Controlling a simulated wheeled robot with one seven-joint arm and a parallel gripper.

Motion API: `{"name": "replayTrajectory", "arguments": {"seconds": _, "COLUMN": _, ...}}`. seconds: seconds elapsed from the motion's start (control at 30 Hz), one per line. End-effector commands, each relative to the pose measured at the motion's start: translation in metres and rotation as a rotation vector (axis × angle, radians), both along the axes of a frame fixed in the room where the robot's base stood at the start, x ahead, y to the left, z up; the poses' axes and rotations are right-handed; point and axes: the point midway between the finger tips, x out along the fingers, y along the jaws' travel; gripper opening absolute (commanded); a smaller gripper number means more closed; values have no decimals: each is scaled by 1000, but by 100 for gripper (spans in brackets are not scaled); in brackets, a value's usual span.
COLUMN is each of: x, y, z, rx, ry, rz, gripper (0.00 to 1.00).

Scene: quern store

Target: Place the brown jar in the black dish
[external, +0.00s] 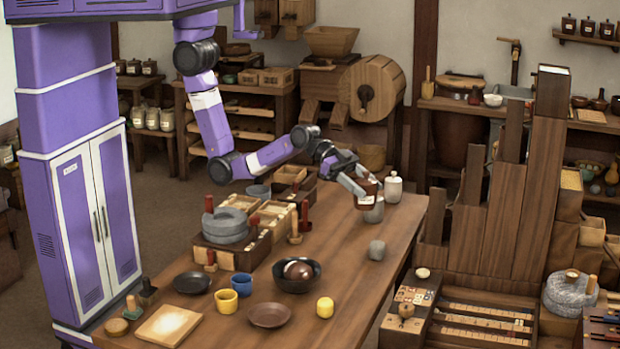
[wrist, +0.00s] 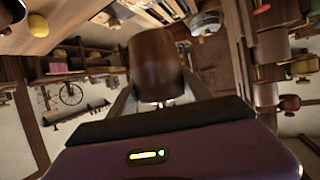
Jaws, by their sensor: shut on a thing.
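My gripper (external: 358,184) is shut on the brown jar (external: 368,194), above the far right part of the wooden table. In the wrist view the brown jar (wrist: 157,60) sits between the fingers, slightly blurred. A flat black dish (external: 191,283) lies on the near left part of the table, empty and well away from my gripper. The dish cannot be made out in the wrist view.
A black bowl (external: 297,279) holding a brown round thing stands mid-table, near a brown plate (external: 270,314), blue and yellow cups (external: 226,301) and a grey quern (external: 225,226). A white bottle (external: 393,188) and a grey pot (external: 374,212) are close to the jar.

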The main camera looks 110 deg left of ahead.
Motion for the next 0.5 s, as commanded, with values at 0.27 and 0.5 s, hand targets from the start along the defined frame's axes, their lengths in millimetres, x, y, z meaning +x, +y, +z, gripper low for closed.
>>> {"name": "replayTrajectory", "arguments": {"seconds": 0.27, "x": -64, "y": 78, "z": -47, "rx": -1, "ry": 4, "rz": 207, "gripper": 0}}
{"name": "replayTrajectory", "arguments": {"seconds": 0.5, "x": -107, "y": 112, "z": -74, "rx": -1, "ry": 1, "rz": 297, "gripper": 0}}
